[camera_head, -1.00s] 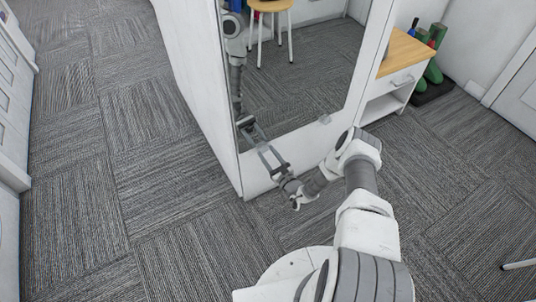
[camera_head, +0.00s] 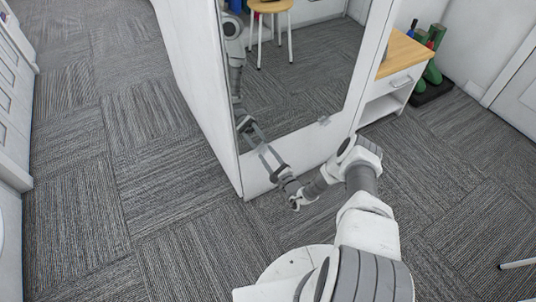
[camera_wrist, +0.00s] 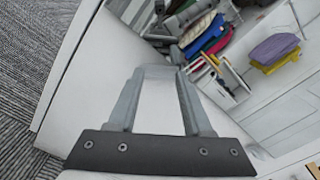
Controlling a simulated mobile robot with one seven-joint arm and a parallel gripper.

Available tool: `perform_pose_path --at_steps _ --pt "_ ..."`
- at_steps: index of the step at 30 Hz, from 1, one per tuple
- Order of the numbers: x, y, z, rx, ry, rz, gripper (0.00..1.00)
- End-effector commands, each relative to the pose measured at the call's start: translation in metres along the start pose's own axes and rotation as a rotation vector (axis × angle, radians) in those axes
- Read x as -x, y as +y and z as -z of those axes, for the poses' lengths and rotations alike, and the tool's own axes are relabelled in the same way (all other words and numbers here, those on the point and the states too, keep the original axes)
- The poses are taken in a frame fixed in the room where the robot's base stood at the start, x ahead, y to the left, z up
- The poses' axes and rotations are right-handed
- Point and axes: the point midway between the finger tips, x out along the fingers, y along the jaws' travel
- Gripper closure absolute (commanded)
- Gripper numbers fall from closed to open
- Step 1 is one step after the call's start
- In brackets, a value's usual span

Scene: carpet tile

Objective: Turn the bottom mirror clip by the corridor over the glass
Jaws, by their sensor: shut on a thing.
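The mirror (camera_head: 300,85) is set in the white end panel, and its lower left corner is on the corridor side. My gripper (camera_head: 262,147) reaches the mirror's bottom edge near that corner. In the wrist view its two fingers (camera_wrist: 159,72) close in on a small grey clip (camera_wrist: 156,73) at the glass edge. The clip is mostly covered by the fingertips, so I cannot tell how far it is turned. In the head view it is hidden by my gripper. Another bottom clip (camera_head: 323,119) shows farther right on the mirror's lower edge.
The carpeted corridor (camera_head: 90,130) is free to the left of the panel. A white cabinet with a wooden top (camera_head: 402,55) stands to the right of the mirror. My arm's reflection and other room items show in the glass.

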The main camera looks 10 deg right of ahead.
Motion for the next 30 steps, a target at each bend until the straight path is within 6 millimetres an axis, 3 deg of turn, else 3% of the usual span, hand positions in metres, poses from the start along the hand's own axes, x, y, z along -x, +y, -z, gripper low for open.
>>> perform_pose_path --at_steps 18,30 --pt "-0.0013 -0.0019 -0.0022 0.579 0.0 0.002 1.0" --pt "-0.0015 -0.0014 -0.0016 0.854 -0.001 0.002 1.0"
